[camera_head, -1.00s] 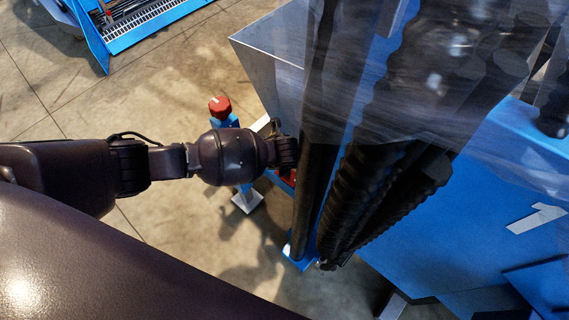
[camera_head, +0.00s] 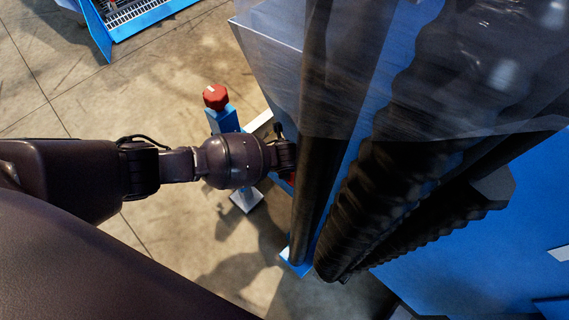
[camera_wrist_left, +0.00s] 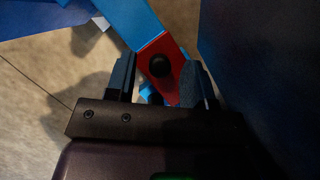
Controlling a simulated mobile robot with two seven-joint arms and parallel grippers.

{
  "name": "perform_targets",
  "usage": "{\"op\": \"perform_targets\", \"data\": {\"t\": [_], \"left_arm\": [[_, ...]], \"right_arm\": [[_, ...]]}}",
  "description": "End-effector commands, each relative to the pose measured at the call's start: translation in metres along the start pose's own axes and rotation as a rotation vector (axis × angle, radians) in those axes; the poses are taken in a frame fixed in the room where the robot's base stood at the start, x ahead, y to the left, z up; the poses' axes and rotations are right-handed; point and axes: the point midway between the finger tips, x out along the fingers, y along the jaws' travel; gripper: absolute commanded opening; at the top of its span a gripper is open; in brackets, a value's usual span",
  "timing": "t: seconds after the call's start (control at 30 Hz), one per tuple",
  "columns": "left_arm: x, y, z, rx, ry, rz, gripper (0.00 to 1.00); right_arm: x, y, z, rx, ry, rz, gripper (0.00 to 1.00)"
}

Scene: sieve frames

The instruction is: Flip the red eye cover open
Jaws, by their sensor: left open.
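The red eye cover (camera_wrist_left: 172,50) shows in the left wrist view as a red piece with a round black spot, at the end of a blue bar. A small bit of red (camera_head: 289,179) shows below my left wrist in the head view. My left gripper (camera_wrist_left: 160,82) is open, with one finger on each side of the red piece. I cannot tell whether either finger touches it. In the head view the fingers are hidden behind black tubes. My right gripper is in neither view.
A blue machine with a clear cover (camera_head: 440,70) and black ribbed tubes (camera_head: 390,200) stands close at the right. A red knob (camera_head: 215,97) sits on a blue post (camera_head: 223,121) beyond my left forearm. Open concrete floor (camera_head: 150,80) lies to the left.

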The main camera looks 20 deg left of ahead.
Motion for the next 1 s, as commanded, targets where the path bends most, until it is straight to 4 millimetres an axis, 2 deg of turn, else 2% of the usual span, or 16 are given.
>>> {"op": "perform_targets", "data": {"t": [0.07, 0.3, 0.4, 0.77, 1.0], "left_arm": [[-0.0004, -0.0001, 0.0003, 0.0, 0.0, 0.0, 0.49], [-0.0002, 0.0, -0.0002, 0.0, 0.0, 0.0, 0.12], [-0.0002, 0.0, -0.0003, 0.0, 0.0, 0.0, 0.0], [-0.0015, 0.0005, -0.0009, -0.022, 0.0, 0.008, 0.0], [-0.0056, 0.0032, -0.0033, -0.131, -0.003, 0.052, 0.0]], "right_arm": [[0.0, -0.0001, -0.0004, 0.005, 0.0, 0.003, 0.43], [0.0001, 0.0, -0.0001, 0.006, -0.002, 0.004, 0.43], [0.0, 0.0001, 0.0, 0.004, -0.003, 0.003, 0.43], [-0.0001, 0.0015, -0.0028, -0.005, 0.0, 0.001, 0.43], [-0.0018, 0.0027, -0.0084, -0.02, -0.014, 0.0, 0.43]]}}
